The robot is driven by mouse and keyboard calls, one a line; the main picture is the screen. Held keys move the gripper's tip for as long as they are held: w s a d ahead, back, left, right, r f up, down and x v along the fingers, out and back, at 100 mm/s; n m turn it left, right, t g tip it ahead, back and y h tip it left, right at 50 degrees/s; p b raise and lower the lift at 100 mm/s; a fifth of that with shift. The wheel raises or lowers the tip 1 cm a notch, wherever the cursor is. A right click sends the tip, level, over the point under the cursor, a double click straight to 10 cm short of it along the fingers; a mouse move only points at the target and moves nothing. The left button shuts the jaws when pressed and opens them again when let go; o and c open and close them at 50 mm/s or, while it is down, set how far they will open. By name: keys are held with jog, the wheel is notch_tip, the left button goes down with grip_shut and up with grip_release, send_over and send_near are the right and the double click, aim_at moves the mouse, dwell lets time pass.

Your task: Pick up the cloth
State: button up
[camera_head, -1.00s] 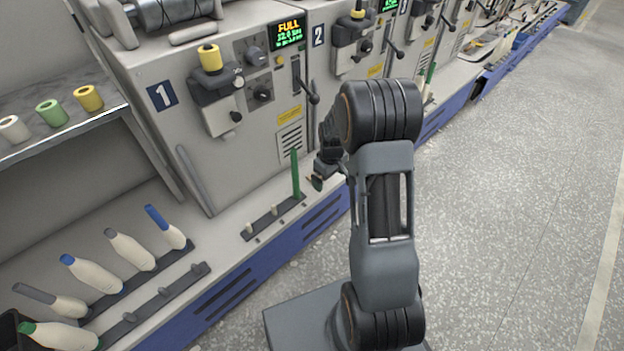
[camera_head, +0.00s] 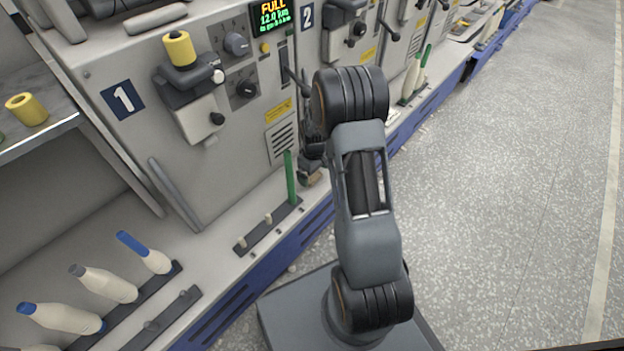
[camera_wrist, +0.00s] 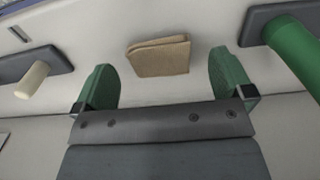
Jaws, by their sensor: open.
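The cloth (camera_wrist: 158,57) is a small tan folded piece lying on a pale surface in the wrist view. My gripper (camera_wrist: 161,75) is open, with one green finger to the left of the cloth and one to the right. The cloth shows between and just beyond the fingers, with clear gaps on both sides, and nothing is held. In the head view my gripper (camera_head: 312,168) is small and dark, low beside the machine ledge and partly hidden by my arm. The cloth cannot be told clearly there.
A green tube (camera_wrist: 292,52) stands on a dark peg strip at the right in the wrist view. An empty cream peg (camera_wrist: 32,80) is at the left. In the head view, machine 1 (camera_head: 140,125) rises behind the ledge, with several bobbins (camera_head: 105,284) at lower left. The floor at right is clear.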

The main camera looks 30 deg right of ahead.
notch_tip(320, 180, down, 2)
jog(key=shift+f+b, duration=0.15)
jog(key=shift+b, duration=0.15)
jog(key=shift+c, duration=0.3)
jog(key=c, duration=0.9)
